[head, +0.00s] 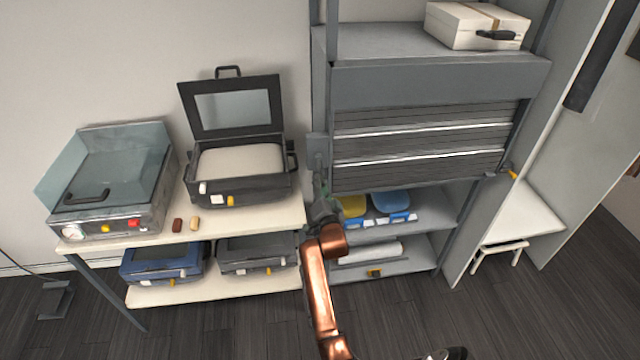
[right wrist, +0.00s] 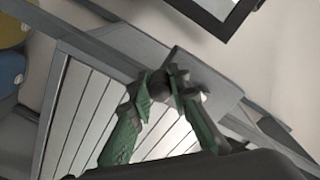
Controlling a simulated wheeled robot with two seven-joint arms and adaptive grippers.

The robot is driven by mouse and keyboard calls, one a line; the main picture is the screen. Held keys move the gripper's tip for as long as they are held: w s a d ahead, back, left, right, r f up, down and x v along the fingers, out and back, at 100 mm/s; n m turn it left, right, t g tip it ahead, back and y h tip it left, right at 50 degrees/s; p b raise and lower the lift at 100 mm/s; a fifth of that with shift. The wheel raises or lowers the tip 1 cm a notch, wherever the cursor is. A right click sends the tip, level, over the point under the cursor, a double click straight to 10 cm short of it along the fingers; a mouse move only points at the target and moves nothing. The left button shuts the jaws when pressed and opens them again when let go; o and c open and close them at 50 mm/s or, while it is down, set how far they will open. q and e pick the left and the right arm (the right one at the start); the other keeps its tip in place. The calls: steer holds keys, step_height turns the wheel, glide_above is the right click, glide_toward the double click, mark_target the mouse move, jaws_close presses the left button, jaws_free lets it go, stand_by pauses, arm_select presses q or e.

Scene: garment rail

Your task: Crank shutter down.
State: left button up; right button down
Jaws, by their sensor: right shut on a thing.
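The grey slatted shutter (head: 420,145) hangs partly down in the cabinet's front, under a grey housing (head: 435,84). Its lower edge is above the middle shelf, and the space below is open. A grey crank plate (head: 317,146) is on the cabinet's left post. My right gripper (head: 322,196) is at the crank, just below that plate. In the right wrist view its green fingers (right wrist: 172,98) close around the dark crank handle (right wrist: 180,76), in front of the plate (right wrist: 212,84). The fingers partly hide the handle. My left gripper is not in view.
Below the shutter, yellow (head: 353,205) and blue (head: 391,201) items stand on a shelf. A white case (head: 478,25) sits on top of the cabinet. On the left, a cream bench (head: 240,220) holds an open black case (head: 238,185) and a glass-lidded machine (head: 110,190).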

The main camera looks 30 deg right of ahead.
mark_target(320, 160)
steer(key=c, duration=1.9)
jaws_free()
steer(key=shift+a, duration=0.1)
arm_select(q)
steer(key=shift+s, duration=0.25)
arm_select(e)
steer(key=shift+o, duration=0.7)
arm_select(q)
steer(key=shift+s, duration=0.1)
arm_select(e)
step_height(320, 160, up, 10)
steer(key=shift+r, duration=0.1)
